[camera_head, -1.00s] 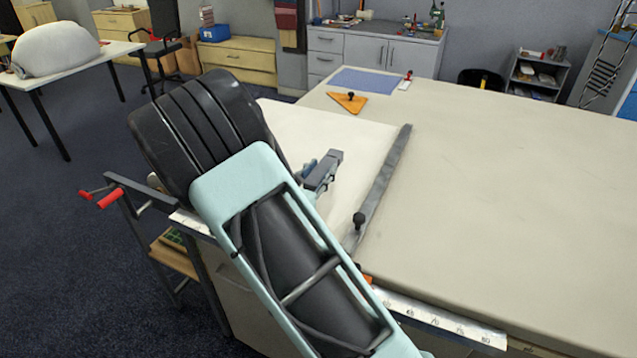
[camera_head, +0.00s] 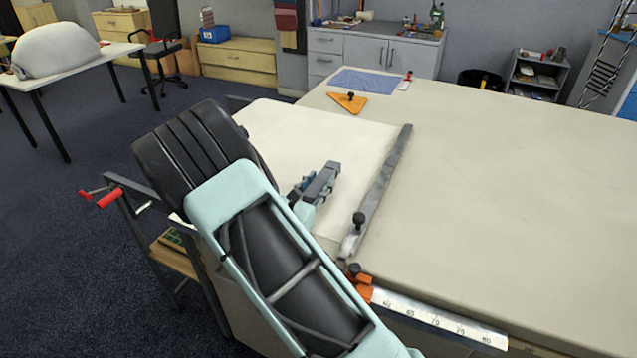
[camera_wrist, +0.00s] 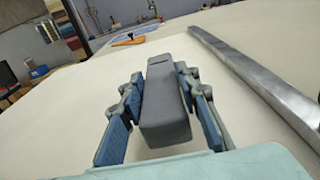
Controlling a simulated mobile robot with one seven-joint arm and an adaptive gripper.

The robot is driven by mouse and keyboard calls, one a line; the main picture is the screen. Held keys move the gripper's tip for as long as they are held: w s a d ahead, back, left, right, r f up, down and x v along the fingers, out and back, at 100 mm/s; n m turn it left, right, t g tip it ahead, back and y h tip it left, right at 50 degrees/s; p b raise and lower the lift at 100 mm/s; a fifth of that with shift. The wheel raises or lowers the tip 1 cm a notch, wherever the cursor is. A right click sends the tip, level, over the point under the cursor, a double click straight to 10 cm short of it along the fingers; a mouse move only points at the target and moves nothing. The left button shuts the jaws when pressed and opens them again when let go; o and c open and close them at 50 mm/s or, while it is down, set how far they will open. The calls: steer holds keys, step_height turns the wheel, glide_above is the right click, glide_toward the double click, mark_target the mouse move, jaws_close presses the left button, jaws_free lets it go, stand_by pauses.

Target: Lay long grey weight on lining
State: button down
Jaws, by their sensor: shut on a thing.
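The long grey weight (camera_wrist: 166,100) is a plain grey block, held between the blue-padded fingers of my gripper (camera_wrist: 165,112) in the wrist view. In the head view the weight (camera_head: 322,180) shows at the end of my arm, over the pale lining (camera_head: 290,130). The lining lies flat on the left end of the long table. My gripper (camera_head: 308,190) is shut on the weight, and my arm hides part of the lining's near left area. I cannot tell whether the weight touches the cloth.
A metal bar with a dark knob (camera_head: 378,185) lies along the lining's right side. An orange triangle (camera_head: 348,102) and a blue sheet (camera_head: 368,82) lie at the far end. An orange clamp (camera_head: 358,283) and a ruler strip (camera_head: 440,318) line the near edge. The right side is clear.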

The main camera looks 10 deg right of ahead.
steer(key=shift+f, duration=0.25)
steer(key=c, duration=1.5)
jaws_free()
steer(key=shift+f, duration=0.1)
steer(key=shift+o, duration=0.2)
steer(key=shift+r, duration=0.25)
steer(key=v, duration=1.2)
steer(key=shift+r, duration=0.25)
